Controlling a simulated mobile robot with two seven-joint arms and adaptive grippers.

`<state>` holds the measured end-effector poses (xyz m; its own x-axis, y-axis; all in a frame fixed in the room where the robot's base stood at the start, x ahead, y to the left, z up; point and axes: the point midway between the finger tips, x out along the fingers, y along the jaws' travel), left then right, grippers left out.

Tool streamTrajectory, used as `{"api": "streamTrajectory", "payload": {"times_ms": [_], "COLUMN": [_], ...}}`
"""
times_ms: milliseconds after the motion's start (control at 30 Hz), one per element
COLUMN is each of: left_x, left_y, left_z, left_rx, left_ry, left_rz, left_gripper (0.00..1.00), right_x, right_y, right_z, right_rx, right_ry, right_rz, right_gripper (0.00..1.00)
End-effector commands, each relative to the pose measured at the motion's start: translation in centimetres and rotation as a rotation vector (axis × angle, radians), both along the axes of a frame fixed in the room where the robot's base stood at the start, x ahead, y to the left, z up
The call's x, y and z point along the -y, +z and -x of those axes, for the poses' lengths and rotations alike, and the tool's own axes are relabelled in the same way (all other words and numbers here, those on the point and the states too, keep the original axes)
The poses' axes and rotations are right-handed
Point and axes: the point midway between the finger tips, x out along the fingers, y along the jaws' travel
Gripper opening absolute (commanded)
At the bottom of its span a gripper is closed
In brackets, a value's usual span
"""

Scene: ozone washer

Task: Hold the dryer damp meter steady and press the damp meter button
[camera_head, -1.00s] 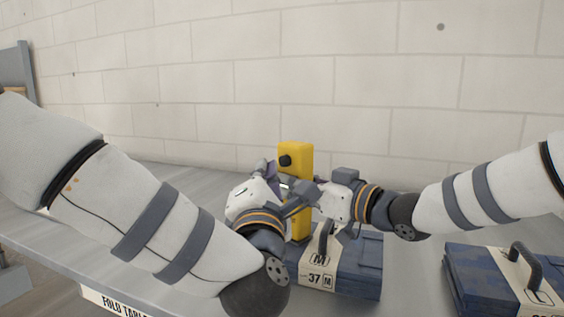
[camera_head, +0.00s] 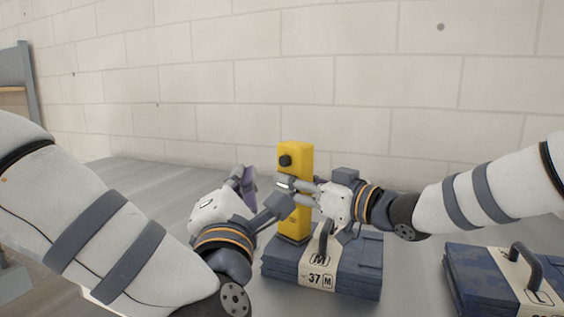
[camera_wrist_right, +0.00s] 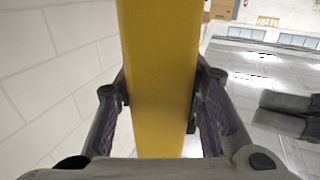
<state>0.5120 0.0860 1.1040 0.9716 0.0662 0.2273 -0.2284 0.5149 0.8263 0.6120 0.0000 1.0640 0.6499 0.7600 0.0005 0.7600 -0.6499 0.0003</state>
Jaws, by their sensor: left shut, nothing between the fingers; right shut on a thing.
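The yellow damp meter (camera_head: 295,160) stands upright, a tall narrow block with a black round knob (camera_head: 285,160) near the top of its front. My right gripper (camera_head: 298,195) is shut around the meter's middle from the right. In the right wrist view the yellow body (camera_wrist_right: 160,80) fills the space between the two purple-padded fingers. My left gripper (camera_head: 249,181) is shut and empty, to the left of the meter and lower than the knob. A dark grey part of the left hand overlaps the meter's left edge in the picture. I cannot tell whether it touches.
A second blue case (camera_head: 475,275) lies at the right. A block wall (camera_head: 350,80) is behind. The table left of the hands is clear.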

Motion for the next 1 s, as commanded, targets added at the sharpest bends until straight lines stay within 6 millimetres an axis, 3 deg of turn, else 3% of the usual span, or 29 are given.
{"api": "streamTrajectory", "payload": {"times_ms": [200, 233, 333, 667, 1000], "left_x": [0.0, 0.0, 0.0, 0.0, 0.0], "left_y": [0.0, 0.0, 0.0, 0.0, 0.0], "left_z": [0.0, 0.0, 0.0, 0.0, 0.0], "left_rx": [0.0, 0.0, -0.001, 0.0, 0.0], "left_ry": [0.0, 0.0, -0.001, 0.0, 0.0], "left_rz": [0.0, 0.0, 0.0, 0.0, 0.0], "left_gripper": [0.0, 0.0, 0.0, 0.0, 0.0], "right_x": [0.0, 0.0, 0.0, 0.3, 6.5], "right_y": [-0.1, -0.1, -0.1, 0.0, 0.1], "right_z": [0.0, 0.0, 0.0, 0.2, 5.5], "right_rx": [-0.002, -0.002, -0.001, -0.001, -0.001], "right_ry": [0.0, 0.0, 0.0, -0.001, -0.002], "right_rz": [0.001, 0.001, 0.001, 0.001, -0.002], "right_gripper": [0.0, 0.38, 0.6, 0.6, 0.6]}}
